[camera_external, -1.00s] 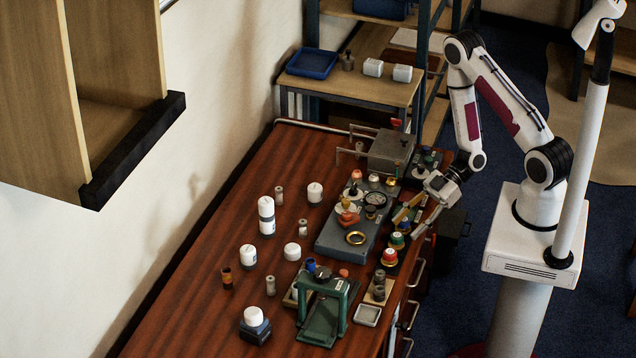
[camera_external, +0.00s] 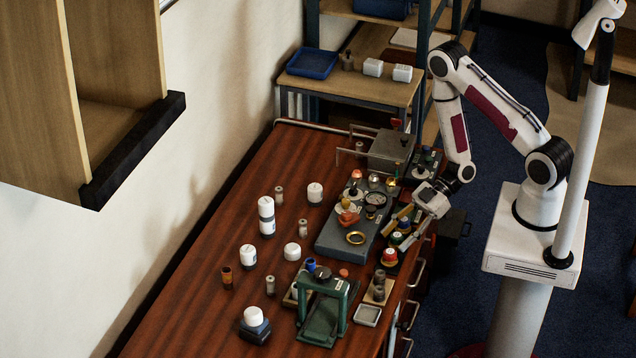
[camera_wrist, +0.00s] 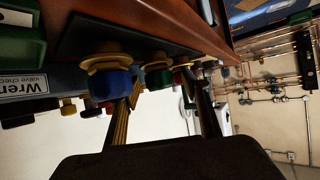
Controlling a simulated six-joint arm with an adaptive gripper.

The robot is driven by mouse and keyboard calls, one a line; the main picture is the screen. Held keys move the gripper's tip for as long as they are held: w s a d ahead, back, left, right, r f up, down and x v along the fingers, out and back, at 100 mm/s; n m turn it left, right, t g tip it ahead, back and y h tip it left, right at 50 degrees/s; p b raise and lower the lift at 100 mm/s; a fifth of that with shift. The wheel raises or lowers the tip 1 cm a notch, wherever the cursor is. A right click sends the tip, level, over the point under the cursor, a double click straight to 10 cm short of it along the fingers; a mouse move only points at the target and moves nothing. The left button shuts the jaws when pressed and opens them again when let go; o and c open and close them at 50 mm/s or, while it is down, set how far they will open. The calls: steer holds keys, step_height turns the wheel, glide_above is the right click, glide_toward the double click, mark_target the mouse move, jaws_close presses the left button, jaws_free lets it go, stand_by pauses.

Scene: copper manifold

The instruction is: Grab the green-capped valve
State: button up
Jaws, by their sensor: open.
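The green-capped valve (camera_external: 397,238) stands in a short row near the right edge of the bench, between a red-capped valve (camera_external: 389,257) and another valve partly hidden by my gripper. In the wrist view the green cap (camera_wrist: 157,78) lies ahead, roughly between my two fingers, with a blue-capped valve (camera_wrist: 110,83) to its left and a red cap partly hidden to its right. My gripper (camera_external: 409,236) is open and empty close beside the row on its right side; it also shows in the wrist view (camera_wrist: 160,88). I cannot tell whether a fingertip touches a valve.
A grey block with a gauge and brass ring (camera_external: 355,238) lies just left of the valves. A green press-like stand (camera_external: 322,310) is nearer the camera. A grey box (camera_external: 390,152) stands behind. The left bench holds several white-capped bottles.

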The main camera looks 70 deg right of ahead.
mark_target(397, 235)
steer(key=shift+w+a+f, duration=0.1)
steer(key=shift+a, duration=0.05)
stand_by(0.4)
steer(key=c, duration=1.3)
steer(key=shift+o, duration=0.2)
steer(key=shift+r, duration=0.2)
steer(key=shift+r, duration=4.8)
